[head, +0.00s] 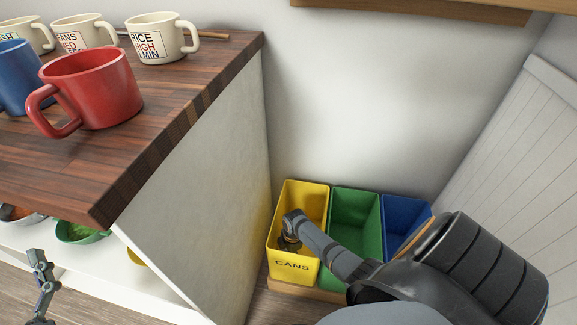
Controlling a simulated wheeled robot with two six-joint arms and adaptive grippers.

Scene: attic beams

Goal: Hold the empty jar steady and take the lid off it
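No jar shows clearly in the head view, and I cannot make out a lid for certain. My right gripper (290,240) is at the mouth of the yellow bin marked CANS (291,266). A small dark golden shape is at its fingertips; I cannot tell whether it is a held thing or part of the bin's inside. My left gripper (41,285) is at the lower left edge, in front of the white shelf below the wooden counter. Only part of it shows, and its opening cannot be made out.
The wooden counter (190,95) holds a red mug (95,90), a blue mug (14,80) and several cream mugs (158,40). A green bin (355,215) and a blue bin (405,217) stand beside the yellow one. Bowls (80,233) sit on the lower shelf (110,280).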

